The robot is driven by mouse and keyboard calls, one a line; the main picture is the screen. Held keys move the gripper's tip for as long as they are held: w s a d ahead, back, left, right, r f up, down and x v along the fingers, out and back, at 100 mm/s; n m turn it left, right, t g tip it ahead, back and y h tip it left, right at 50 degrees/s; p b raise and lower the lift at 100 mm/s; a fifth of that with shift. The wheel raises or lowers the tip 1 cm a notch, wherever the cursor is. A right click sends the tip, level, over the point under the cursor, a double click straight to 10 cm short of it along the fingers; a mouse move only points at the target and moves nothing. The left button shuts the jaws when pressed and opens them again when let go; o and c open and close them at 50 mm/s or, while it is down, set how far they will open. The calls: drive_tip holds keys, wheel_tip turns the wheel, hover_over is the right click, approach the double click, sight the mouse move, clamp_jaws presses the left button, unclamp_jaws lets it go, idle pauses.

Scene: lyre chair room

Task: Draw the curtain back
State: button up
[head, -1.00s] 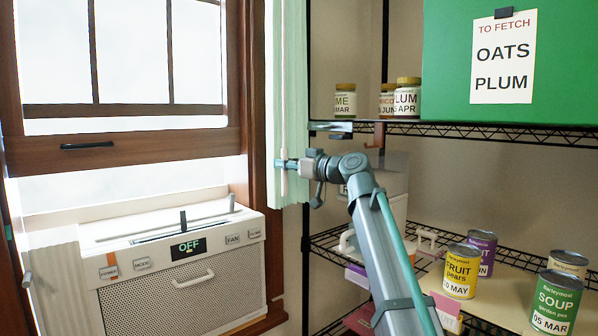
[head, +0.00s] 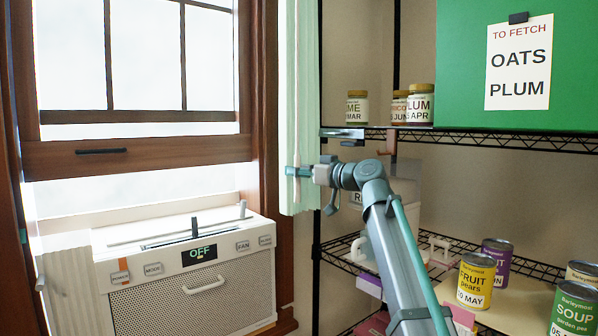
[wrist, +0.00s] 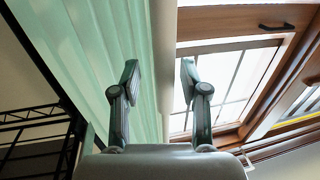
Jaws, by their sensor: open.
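The pale green curtain (head: 306,100) hangs in narrow folds at the window's right side, between the window frame and the shelving. A thin pale rod (head: 297,90) hangs down along its front. My gripper (head: 293,172) is at the curtain's lower part, across the rod. In the wrist view, the green folds (wrist: 95,45) fill the left side, and the pale upright strip (wrist: 163,40) runs between my gripper's (wrist: 158,72) two spread fingers. The fingers are apart, with the strip between them and no clear contact. The curtain's top is out of view.
The wooden-framed window (head: 130,155) is left, above a white air conditioner (head: 190,270) reading OFF. A wire shelf (head: 470,137) on the right holds jars (head: 420,103) and a green board (head: 460,60); cans (head: 475,280) stand lower, close to my arm.

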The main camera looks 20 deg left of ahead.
drive_tip(key=v, duration=1.2)
drive_tip(key=shift+w, duration=0.1)
